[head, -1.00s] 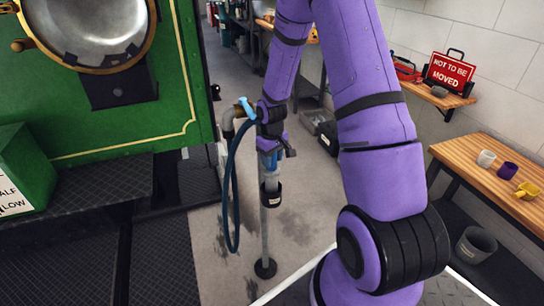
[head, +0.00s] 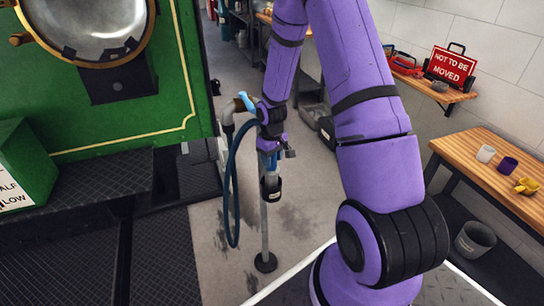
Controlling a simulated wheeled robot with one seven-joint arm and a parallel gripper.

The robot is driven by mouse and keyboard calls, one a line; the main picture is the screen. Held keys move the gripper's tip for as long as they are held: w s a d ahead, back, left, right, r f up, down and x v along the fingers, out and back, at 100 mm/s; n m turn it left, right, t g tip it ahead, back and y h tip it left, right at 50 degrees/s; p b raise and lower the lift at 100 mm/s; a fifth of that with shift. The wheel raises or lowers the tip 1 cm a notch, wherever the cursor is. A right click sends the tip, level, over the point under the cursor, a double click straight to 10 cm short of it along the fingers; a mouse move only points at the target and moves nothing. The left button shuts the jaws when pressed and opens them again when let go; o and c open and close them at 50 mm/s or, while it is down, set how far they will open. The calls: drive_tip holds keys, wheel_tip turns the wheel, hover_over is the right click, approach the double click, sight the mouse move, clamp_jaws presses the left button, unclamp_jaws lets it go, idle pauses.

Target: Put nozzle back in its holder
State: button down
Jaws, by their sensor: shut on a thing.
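My gripper (head: 271,152) is shut on the nozzle, in the middle of the head view. The nozzle (head: 270,164) hangs upright below the jaws, its blue part showing and its upper part hidden by the gripper. The holder (head: 271,189) is a black cup with a pale label on a thin grey stand with a round black foot. The nozzle's lower end is at the holder's mouth, lined up with it in this view. I cannot tell whether it is inside the holder or just in front or above.
A dark blue hose (head: 231,200) hangs in a loop left of the stand, by a grey pipe with a blue-handled tap (head: 247,102). The green tram (head: 120,120) stands left. A wooden bench (head: 475,165) with cups stands right. The floor around the stand is clear.

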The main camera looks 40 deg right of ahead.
drive_tip(key=shift+f, duration=0.5)
drive_tip(key=c, duration=0.5)
unclamp_jaws()
drive_tip(key=shift+r, duration=3.75)
drive_tip(key=shift+s, duration=0.1)
